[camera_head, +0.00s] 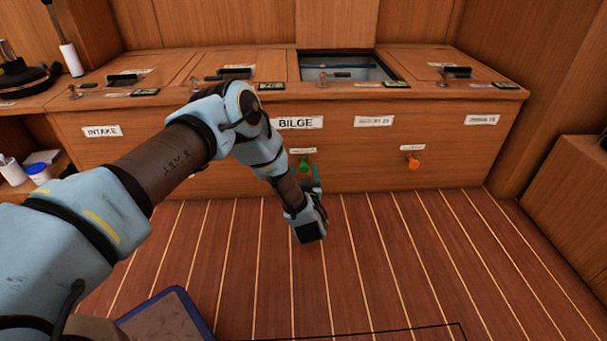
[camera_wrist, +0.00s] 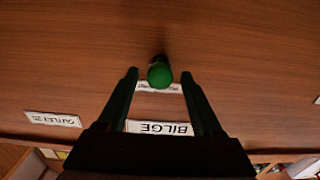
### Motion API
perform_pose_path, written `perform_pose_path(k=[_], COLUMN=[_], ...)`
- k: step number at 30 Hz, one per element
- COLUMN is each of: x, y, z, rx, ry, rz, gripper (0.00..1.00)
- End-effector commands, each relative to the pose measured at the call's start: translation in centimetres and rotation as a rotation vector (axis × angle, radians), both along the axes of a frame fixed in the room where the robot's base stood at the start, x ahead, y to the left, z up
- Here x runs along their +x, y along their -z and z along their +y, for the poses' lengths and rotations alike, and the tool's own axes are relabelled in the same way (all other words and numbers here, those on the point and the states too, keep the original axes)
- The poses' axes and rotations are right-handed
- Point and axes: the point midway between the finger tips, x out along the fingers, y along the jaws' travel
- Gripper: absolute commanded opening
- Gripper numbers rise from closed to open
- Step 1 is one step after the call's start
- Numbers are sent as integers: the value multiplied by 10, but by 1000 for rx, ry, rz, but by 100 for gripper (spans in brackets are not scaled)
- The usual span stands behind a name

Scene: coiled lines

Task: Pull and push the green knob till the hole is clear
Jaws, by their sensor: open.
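The green knob (camera_head: 304,166) sticks out of the wooden front panel below the BILGE label (camera_head: 299,122). In the wrist view the knob (camera_wrist: 160,73) is just past the fingertips, roughly centred between them. My gripper (camera_head: 309,178) is open and faces the panel; it also shows in the wrist view (camera_wrist: 160,76) with empty space between its fingers. The open hole (camera_head: 345,68) is in the counter top, with its lid off or slid away. Its dark inside shows a pale surface, but I cannot tell what lies in it.
An orange knob (camera_head: 412,162) is on the panel to the right. The INTAKE label (camera_head: 102,131) is at the left. A blue-rimmed mat (camera_head: 190,300) lies on the floor below my arm. The plank floor (camera_head: 380,260) at the right is clear.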

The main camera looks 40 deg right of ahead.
Motion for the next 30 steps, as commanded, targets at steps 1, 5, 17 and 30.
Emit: perform_pose_path(k=[1,5,17,30], x=[4,10,11,11], y=[2,1,0,0], z=[-3,-8,-9,-9], rx=[-1,-1,1,1], ry=[-1,0,0,0], rz=[0,1,1,1], gripper=[67,67,56,7])
